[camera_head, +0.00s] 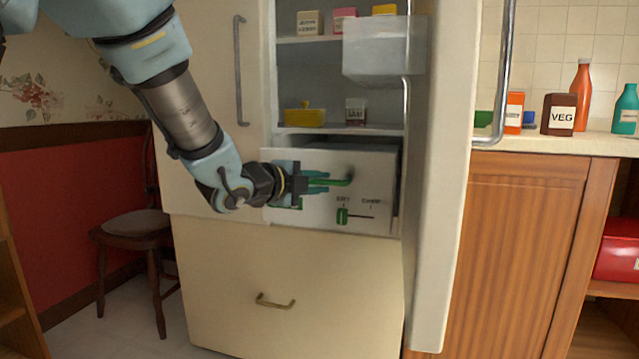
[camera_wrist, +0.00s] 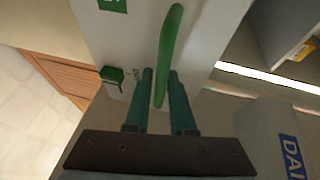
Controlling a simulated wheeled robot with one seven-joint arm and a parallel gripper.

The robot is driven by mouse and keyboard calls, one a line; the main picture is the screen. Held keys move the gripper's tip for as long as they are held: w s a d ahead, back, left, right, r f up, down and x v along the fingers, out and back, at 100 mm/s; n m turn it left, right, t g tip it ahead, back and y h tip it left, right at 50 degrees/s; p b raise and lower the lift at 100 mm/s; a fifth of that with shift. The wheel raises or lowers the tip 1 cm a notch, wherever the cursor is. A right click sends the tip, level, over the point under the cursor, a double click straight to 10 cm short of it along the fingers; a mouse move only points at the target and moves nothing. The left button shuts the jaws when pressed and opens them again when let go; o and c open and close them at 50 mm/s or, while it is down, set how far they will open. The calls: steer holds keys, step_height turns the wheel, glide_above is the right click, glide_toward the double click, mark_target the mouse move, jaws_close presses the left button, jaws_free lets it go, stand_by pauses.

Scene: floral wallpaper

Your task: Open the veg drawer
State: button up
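The veg drawer (camera_head: 300,215) is the white-fronted drawer low inside the open fridge. Its front carries a green bar handle (camera_head: 340,182) and a green slider. A dark gap shows along its top and right edges, so the front stands a little out. My gripper (camera_head: 318,182) is at the handle, coming from the left. In the wrist view the handle (camera_wrist: 168,50) passes between my two teal fingers (camera_wrist: 160,80), with narrow gaps beside it. The fingers look apart, not clamped on it. The inside of the drawer is hidden.
The fridge door (camera_head: 440,180) stands open on the right. Shelves above hold a yellow dish (camera_head: 304,117) and small boxes. A lower drawer (camera_head: 290,275) with a brass handle is below. A counter (camera_head: 560,143) with bottles and a VEG box (camera_head: 560,114) is right; a chair (camera_head: 135,225) is left.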

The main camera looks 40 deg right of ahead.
steer(key=o, duration=0.3)
steer(key=p+v, duration=0.1)
steer(key=v, duration=0.9)
steer(key=shift+a, duration=0.35)
